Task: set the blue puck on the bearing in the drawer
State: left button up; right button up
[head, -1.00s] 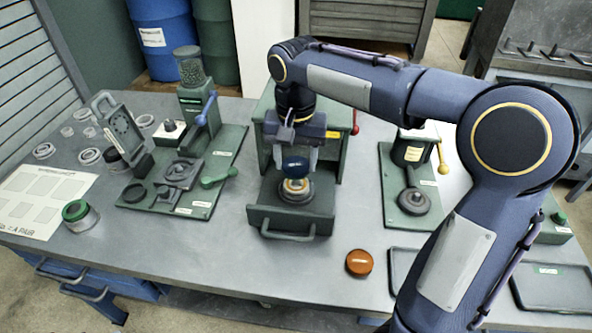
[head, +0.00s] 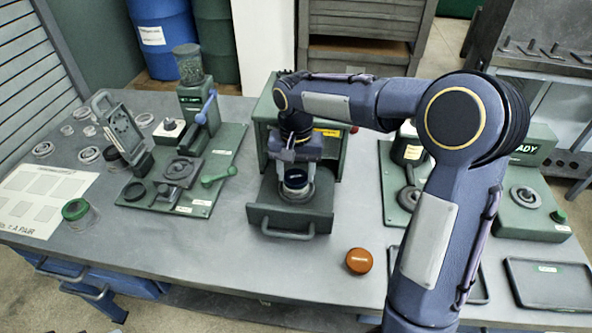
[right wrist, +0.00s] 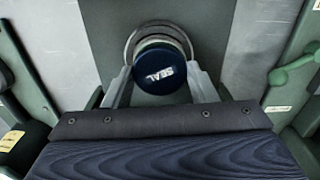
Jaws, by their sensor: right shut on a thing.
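The blue puck (head: 295,179), with a white "SEAL" label, is between the fingers of my right gripper (head: 296,178). It also shows in the right wrist view (right wrist: 161,70), with a finger on either side. The puck sits over the bearing (right wrist: 157,37), whose pale metal ring shows at the puck's far edge. I cannot tell whether the puck touches the bearing. Both are inside the open drawer (head: 290,219), pulled out from the green housing. My left gripper is not in view.
An orange puck (head: 359,261) lies on the table right of the drawer. A green fixture with a green lever (head: 218,177) stands to the left, and another with a black-and-green post (head: 408,150) to the right. Empty dark trays (head: 549,283) lie at the right front.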

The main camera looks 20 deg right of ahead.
aim_at(296, 176)
jog(key=o, duration=1)
jog(key=shift+f, duration=0.1)
notch_tip(296, 176, up, 12)
jog(key=p, duration=0.1)
jog(key=s+d+n+t+y, duration=0.2)
jog(key=s, duration=1)
jog(key=s+a+f+t, duration=0.1)
jog(key=s+f, duration=0.1)
jog(key=s, duration=0.2)
jog(key=s+a+f+n+t+y, duration=0.1)
jog(key=s+f, duration=0.2)
jog(key=s, duration=0.1)
jog(key=s+a+f+n+t, duration=0.1)
jog(key=s+f, duration=0.2)
jog(key=s, duration=0.1)
jog(key=shift+s+t+y, duration=0.25)
jog(key=shift+t+y, duration=0.05)
jog(key=shift+y, duration=0.1)
jog(key=shift+f, duration=0.1)
